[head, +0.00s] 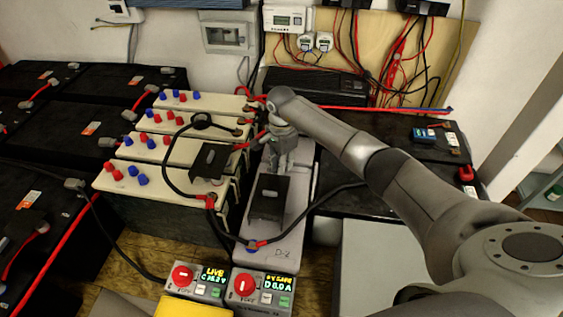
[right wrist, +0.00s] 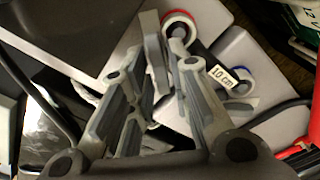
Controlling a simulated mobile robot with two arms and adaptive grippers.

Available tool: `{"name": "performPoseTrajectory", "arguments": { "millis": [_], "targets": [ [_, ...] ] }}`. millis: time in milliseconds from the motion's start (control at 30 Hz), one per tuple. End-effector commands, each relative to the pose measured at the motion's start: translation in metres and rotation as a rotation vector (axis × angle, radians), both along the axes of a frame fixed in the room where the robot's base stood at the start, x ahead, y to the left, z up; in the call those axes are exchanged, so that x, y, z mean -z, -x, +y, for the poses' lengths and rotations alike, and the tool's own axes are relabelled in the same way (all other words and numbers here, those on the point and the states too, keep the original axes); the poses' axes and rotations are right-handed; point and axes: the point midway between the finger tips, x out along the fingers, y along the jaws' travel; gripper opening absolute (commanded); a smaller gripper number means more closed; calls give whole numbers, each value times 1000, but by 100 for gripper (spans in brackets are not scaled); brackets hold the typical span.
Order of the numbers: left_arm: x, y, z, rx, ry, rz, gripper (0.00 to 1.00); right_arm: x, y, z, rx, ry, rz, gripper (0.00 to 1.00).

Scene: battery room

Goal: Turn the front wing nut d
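The grey battery labelled D-2 (head: 284,254) stands right of several cream batteries. At its front end a cable with a red sleeve meets a small blue part (head: 252,247); the wing nut's shape there is too small to make out. My right gripper (head: 281,163) points down over the rear part of this battery, well behind that front end. It looks partly open, with a narrow gap between its fingers and nothing clearly held. In the right wrist view its fingers (right wrist: 166,75) stand near a red-ringed white part (right wrist: 180,27) and a blue-ringed one (right wrist: 239,80). My left gripper is not in view.
A black box (head: 269,197) sits on the grey battery between my gripper and the front end. Another black box (head: 208,161) sits on the cream batteries. Black cables loop nearby.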

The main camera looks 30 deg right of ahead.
Motion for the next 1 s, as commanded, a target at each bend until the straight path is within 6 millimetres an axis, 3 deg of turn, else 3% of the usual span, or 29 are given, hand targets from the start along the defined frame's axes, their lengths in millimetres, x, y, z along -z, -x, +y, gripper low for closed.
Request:
{"name": "performPoseTrajectory", "arguments": {
  "millis": [33, 100, 567, 1000],
  "targets": [
    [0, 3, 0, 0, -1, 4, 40, 0, 0, 0, 0, 0, 0, 9],
    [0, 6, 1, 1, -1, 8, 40, 0, 0, 0, 0, 0, 0, 0],
    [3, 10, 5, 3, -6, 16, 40, 0, 0, 0, 60, 2, 0, 0],
    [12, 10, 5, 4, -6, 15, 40, 0, 1, -1, 401, 2, -1, 0]
  ]
}}
